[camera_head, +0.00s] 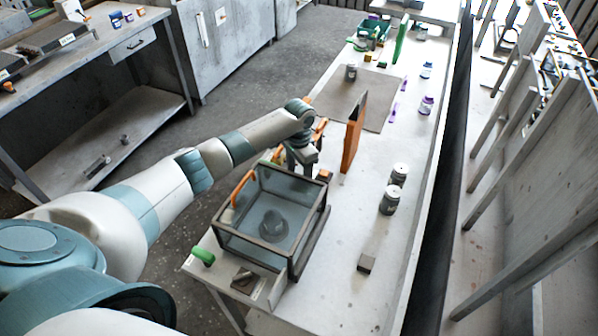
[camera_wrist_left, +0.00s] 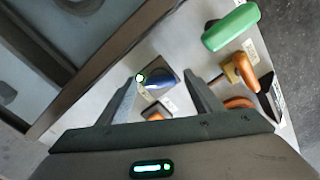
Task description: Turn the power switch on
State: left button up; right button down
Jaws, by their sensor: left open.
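A small blue lever or knob (camera_wrist_left: 160,79) on a dark square base shows in the left wrist view, with a lit greenish round spot beside it; it may be the power switch, but I cannot read its label. My left gripper (camera_wrist_left: 168,88) is open, with one finger on each side of the view of this knob and nothing held. I cannot tell how far the fingertips are from it. In the head view my left gripper (camera_head: 303,165) points down at the far side of the glass box, and the knob is hidden. My right gripper is not in view.
A dark-framed glass box (camera_head: 245,245) with a grey round part inside stands close to my left gripper. An orange panel (camera_head: 353,135) stands upright beyond it. A green handle (camera_wrist_left: 231,27) and orange handles (camera_wrist_left: 248,70) are nearby. Grey jars (camera_head: 389,201) stand to the right.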

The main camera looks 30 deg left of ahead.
pick_arm(q)
notch_tip(320, 180, up, 18)
jog(key=b, duration=0.4)
jog(key=shift+f, duration=0.25)
jog(key=shift+f, duration=0.1)
dwell(0.5)
